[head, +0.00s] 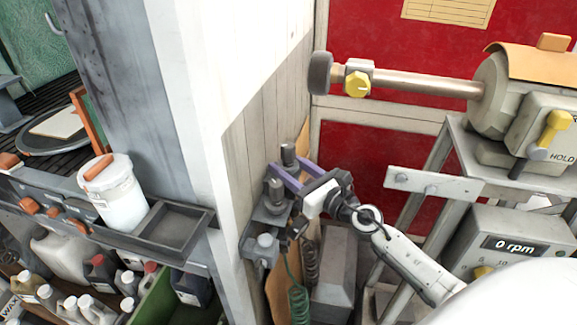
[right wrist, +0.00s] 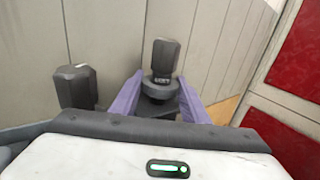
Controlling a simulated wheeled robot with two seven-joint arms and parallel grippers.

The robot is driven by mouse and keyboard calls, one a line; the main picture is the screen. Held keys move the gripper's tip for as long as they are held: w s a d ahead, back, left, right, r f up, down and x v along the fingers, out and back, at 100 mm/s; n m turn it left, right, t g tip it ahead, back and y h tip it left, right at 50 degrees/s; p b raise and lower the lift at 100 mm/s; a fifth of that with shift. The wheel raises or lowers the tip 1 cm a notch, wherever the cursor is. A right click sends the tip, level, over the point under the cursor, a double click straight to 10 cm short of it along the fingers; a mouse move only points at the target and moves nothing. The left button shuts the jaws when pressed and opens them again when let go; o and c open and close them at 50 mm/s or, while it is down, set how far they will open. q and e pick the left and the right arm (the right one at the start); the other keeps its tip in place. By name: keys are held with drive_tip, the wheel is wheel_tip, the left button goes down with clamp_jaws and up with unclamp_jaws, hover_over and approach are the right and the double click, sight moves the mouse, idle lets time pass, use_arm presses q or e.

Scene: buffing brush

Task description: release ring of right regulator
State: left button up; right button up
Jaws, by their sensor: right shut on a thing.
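The right regulator has a dark faceted knob (right wrist: 165,58) with a round dark ring (right wrist: 158,88) below it. In the head view this knob (head: 289,153) stands upright near the wall corner. My right gripper (right wrist: 160,86) has its two purple fingers on either side of the ring, shut on it. In the head view the right gripper (head: 291,170) reaches in from the lower right. The left regulator's knob (right wrist: 77,86) stands beside it, apart from the fingers; it also shows in the head view (head: 274,188). My left gripper is not in view.
A plank wall (head: 270,125) rises close behind the regulators. Coiled hoses (head: 299,300) hang below. A buffing machine (head: 500,90) with a long shaft and an rpm box (head: 510,245) stand at the right. A shelf with a white bucket (head: 115,190) and bottles is at the left.

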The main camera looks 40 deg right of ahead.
drive_tip(key=shift+r+p, duration=0.7)
drive_tip(key=shift+r, duration=0.25)
drive_tip(key=shift+f, duration=0.1)
drive_tip(key=o, duration=1.2)
drive_tip(key=shift+o, duration=0.2)
drive_tip(key=shift+s, duration=0.1)
drive_tip(key=shift+s+d+f, duration=0.1)
drive_tip(key=shift+s, duration=0.25)
drive_tip(key=s+d+b, duration=0.1)
drive_tip(key=s+b, duration=0.2)
drive_tip(key=s, duration=0.6)
drive_tip(key=shift+s, duration=0.2)
